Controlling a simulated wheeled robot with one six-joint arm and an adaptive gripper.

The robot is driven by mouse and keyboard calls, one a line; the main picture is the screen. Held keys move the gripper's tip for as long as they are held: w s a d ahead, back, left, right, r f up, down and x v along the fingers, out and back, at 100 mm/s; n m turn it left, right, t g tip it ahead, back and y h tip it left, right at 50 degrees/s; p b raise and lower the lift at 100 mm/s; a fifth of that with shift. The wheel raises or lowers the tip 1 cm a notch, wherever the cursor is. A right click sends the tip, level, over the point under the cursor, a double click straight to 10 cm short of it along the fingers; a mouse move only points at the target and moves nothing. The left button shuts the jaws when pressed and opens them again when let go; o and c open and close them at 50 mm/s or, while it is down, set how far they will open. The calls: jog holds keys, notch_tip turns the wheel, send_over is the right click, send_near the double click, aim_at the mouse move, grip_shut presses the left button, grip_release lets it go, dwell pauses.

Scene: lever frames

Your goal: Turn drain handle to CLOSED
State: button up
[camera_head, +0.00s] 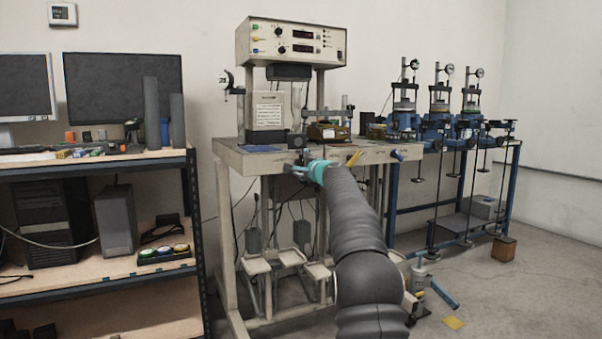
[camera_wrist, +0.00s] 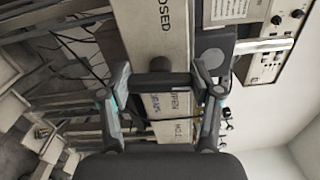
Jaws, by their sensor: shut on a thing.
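The drain handle (camera_wrist: 161,82) is a dark bar in the wrist view. It lies between the two fingers of my gripper (camera_wrist: 160,74), which is shut on it. A label ending in "OSED" (camera_wrist: 164,20) is above the handle in this view, and small blue lettering is below it on the pale panel (camera_wrist: 143,55). In the head view my gripper (camera_head: 300,169), with teal parts, is at the front edge of the pale bench (camera_head: 245,163). There the handle is mostly hidden by the gripper, and its exact angle is unclear.
A yellow handle (camera_head: 353,158) and a blue handle (camera_head: 397,155) stick out from the same bench front, right of my gripper. A control box (camera_head: 291,43) stands above the bench. A shelf (camera_head: 95,160) is at the left. Open floor lies at the right.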

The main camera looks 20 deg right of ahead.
jog(key=n+b, duration=0.1)
jog(key=n, duration=0.1)
jog(key=n+b, duration=0.2)
jog(key=n, duration=0.1)
jog(key=shift+f+n, duration=0.3)
jog(key=shift+f, duration=0.05)
jog(key=shift+n+b, duration=0.85)
jog(key=shift+n, duration=1.35)
jog(key=o, duration=1.2)
jog(key=shift+c, duration=0.2)
jog(key=shift+s+r, duration=0.1)
jog(key=shift+s+d+r, duration=0.1)
jog(key=shift+s, duration=0.4)
jog(key=s, duration=1)
jog(key=shift+s+d, duration=0.15)
jog(key=shift+s, duration=0.2)
